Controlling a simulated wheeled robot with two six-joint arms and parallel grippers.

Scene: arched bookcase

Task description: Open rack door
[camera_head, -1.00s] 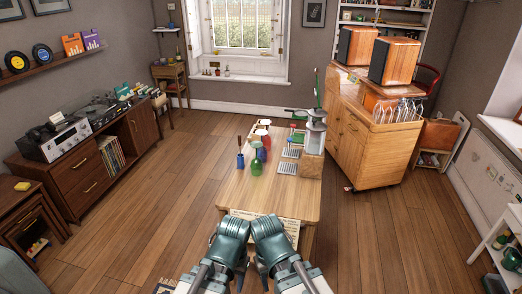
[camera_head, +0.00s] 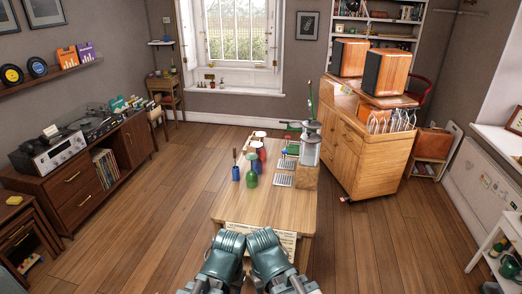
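No piece is clearly marked as the rack. A light wooden cabinet (camera_head: 368,152) with drawers and door fronts stands right of the middle, and its fronts look shut. A dark wooden sideboard (camera_head: 78,208) along the left wall has drawers, an open bay of records and a shut front at its far end. My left gripper (camera_head: 229,248) and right gripper (camera_head: 266,246) are side by side at the bottom middle, by the table's near edge. Both are far from either piece. Their fingertips are not clear, and I see nothing held.
A wooden table (camera_head: 232,208) stands directly ahead, with bottles, a lantern (camera_head: 310,150) and small trays on it. Open floor lies left of the table (camera_head: 160,200) and right of it (camera_head: 375,230). A white shelf (camera_head: 492,250) stands at the lower right.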

